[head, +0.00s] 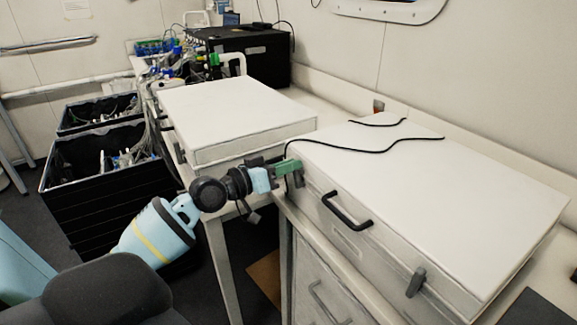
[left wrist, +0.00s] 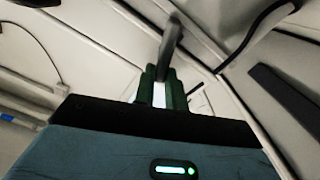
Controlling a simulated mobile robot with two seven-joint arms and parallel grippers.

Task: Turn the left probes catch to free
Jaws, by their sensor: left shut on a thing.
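A white case (head: 430,180) with a black front handle (head: 347,210) lies on the bench. Its left catch (head: 298,179) is a small dark grey lever at the left end of the front, partly hidden by my gripper. My left gripper (head: 288,168) has green fingers and reaches that catch from the left. In the left wrist view the green fingers (left wrist: 160,92) are shut on the grey catch (left wrist: 172,45), which sticks up past them. The right catch (head: 416,282) hangs on the case front, apart from my gripper. My right gripper is not in view.
A second white case (head: 235,115) stands just left of the first, with a gap between. Black cables (head: 375,148) lie on the lid. Dark crates (head: 105,180) stand on the floor at left. A black box (head: 243,52) is at the back. The wall runs behind the bench.

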